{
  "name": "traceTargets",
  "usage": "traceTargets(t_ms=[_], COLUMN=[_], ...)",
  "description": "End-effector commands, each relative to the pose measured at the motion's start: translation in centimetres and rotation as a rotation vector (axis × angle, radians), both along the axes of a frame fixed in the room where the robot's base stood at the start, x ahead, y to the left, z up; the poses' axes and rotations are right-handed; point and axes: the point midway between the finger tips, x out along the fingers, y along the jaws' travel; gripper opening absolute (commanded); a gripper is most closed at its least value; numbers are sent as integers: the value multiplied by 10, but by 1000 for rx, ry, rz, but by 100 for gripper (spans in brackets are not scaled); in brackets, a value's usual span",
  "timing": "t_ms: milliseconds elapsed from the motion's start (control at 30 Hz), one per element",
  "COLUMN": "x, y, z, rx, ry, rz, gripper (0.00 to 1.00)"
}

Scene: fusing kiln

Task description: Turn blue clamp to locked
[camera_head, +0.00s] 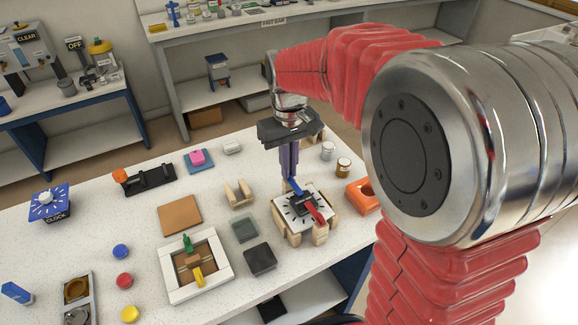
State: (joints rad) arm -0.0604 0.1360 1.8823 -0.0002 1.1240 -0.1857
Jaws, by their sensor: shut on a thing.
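The blue clamp (296,188) is a small blue lever on a white square plate (282,203) with dark marks, standing on wooden blocks on the table. A red lever (317,214) sits on the same plate, towards the front right, with a dark piece between the two. My gripper (290,177) points down from above and is shut on the blue clamp at the plate's back side. The fingers hide part of the lever. Any locked mark is too small to read.
A white frame (168,287) with green and yellow pieces lies to the left. A dark block (260,259) and a wooden holder (238,194) are close by. Jars (343,168) and an orange block (363,195) stand right of the plate. My red arm covers the right side.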

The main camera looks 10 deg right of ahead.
Motion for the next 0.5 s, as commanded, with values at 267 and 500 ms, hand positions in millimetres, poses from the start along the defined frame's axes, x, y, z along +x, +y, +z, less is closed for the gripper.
traceTargets(t_ms=[267, 500], x=[1, 1], y=[0, 0], z=[1, 0], rx=[1, 0], ry=[-3, -2], rz=[0, 1], gripper=[22, 24])
